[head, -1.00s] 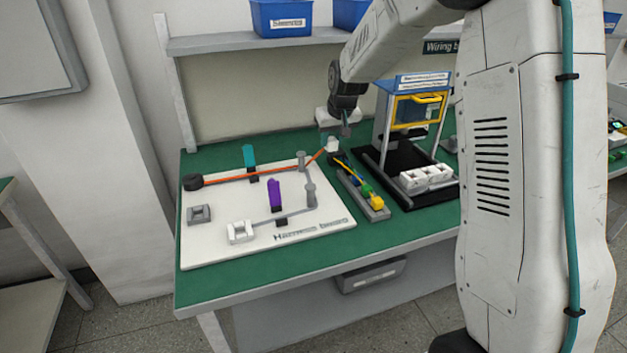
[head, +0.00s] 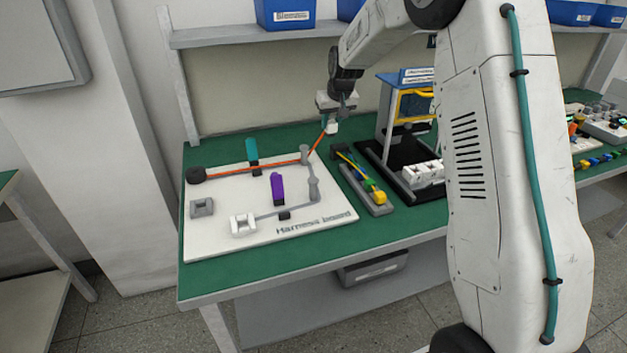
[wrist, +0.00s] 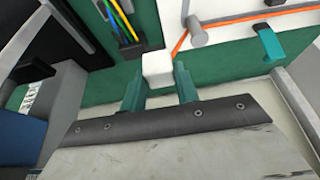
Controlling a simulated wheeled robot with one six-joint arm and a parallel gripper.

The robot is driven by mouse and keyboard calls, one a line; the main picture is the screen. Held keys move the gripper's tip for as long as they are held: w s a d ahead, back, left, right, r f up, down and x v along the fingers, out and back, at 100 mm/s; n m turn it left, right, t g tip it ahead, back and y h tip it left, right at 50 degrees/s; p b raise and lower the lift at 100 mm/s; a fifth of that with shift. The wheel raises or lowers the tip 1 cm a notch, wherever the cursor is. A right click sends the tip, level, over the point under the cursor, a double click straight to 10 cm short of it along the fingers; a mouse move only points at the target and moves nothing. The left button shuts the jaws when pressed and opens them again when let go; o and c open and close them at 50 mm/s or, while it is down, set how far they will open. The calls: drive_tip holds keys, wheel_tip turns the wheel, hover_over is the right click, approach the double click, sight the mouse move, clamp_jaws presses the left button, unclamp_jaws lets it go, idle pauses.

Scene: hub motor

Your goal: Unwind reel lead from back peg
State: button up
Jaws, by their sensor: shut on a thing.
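The orange reel lead (head: 235,171) runs from the black reel (head: 196,175) on the left of the white harness board (head: 225,256), past the teal clip (head: 252,150), to the grey back peg (head: 304,154). From the peg it rises to the right to a white connector (head: 331,127). My gripper (head: 334,112) is shut on this connector, above and to the right of the peg. In the wrist view the white connector (wrist: 157,67) sits between the teal fingertips (wrist: 158,88). The orange lead (wrist: 184,38) bends at the grey peg (wrist: 196,32); how far it wraps cannot be told.
A purple clip (head: 277,188), a front peg (head: 314,188), a white holder (head: 243,224) and a grey holder (head: 202,207) stand on the board. A tray of coloured leads (head: 368,190) and a black-based fixture (head: 385,165) stand to the right.

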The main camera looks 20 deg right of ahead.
drive_tip(key=shift+w, duration=0.7)
drive_tip(key=w, duration=0.5)
drive_tip(key=shift+w, duration=0.25)
drive_tip(key=shift+a, duration=0.1)
drive_tip(key=s+a, duration=0.2)
drive_tip(key=s, duration=0.7)
drive_tip(key=shift+s+a, duration=0.15)
drive_tip(key=shift+s, duration=0.1)
drive_tip(key=s+a, duration=0.2)
drive_tip(key=a, duration=1.3)
drive_tip(key=s+a, duration=0.2)
drive_tip(key=a, duration=1.3)
drive_tip(key=shift+s, duration=0.25)
